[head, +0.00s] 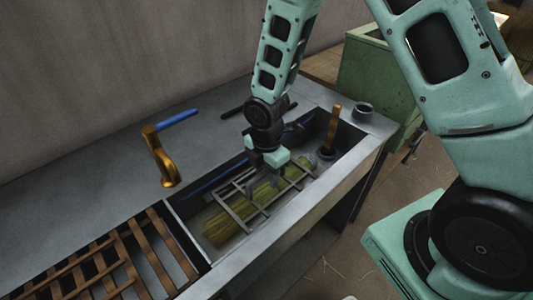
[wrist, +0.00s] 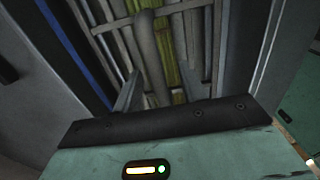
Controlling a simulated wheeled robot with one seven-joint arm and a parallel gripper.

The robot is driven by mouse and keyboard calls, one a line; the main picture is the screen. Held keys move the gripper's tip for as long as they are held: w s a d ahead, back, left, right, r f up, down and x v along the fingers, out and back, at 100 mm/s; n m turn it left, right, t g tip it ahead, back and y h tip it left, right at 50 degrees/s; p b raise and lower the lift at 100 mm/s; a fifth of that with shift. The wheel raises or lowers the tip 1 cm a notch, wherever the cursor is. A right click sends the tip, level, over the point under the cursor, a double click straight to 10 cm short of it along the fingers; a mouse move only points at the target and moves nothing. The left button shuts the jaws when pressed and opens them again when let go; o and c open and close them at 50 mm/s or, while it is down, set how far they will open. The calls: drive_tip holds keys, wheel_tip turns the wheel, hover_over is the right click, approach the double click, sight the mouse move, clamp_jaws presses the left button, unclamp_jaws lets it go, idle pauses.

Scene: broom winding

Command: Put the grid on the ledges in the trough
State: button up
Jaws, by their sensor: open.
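The grid (head: 232,215), a frame of thin grey bars, lies in the trough (head: 349,137) over a yellow-green bundle of broom straw (head: 217,232). In the head view it looks slightly askew; whether it rests on the ledges cannot be told, as they are not clearly visible. My gripper (head: 277,184) is down in the trough over the grid's middle, fingers pointing down. In the wrist view my open gripper (wrist: 160,92) has a rounded grey bar (wrist: 148,45) of the grid between or just beyond its fingers. Straw (wrist: 167,50) shows beneath the bars. Contact cannot be told.
A blue rod (head: 215,179) runs along the trough's back side. A wooden-handled tool (head: 333,128) stands at its right end, near a dark cup (head: 364,109). A brown slatted rack (head: 120,262) is at left.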

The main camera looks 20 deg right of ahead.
wheel_tip(320, 180, up, 24)
drive_tip(key=p, duration=0.9)
drive_tip(key=shift+f, duration=0.1)
idle(0.3)
drive_tip(key=s+a+r+m, duration=0.2)
drive_tip(key=s+a+m, duration=0.1)
drive_tip(key=s+m, duration=0.4)
drive_tip(key=s+a+r+m, duration=0.3)
drive_tip(key=s+m, duration=0.4)
drive_tip(key=s, duration=0.6)
drive_tip(key=shift+a+r+y, duration=0.15)
drive_tip(key=shift+r+y, duration=0.05)
drive_tip(key=shift+y, duration=0.1)
drive_tip(key=shift+s, duration=0.1)
drive_tip(key=shift+c, duration=0.4)
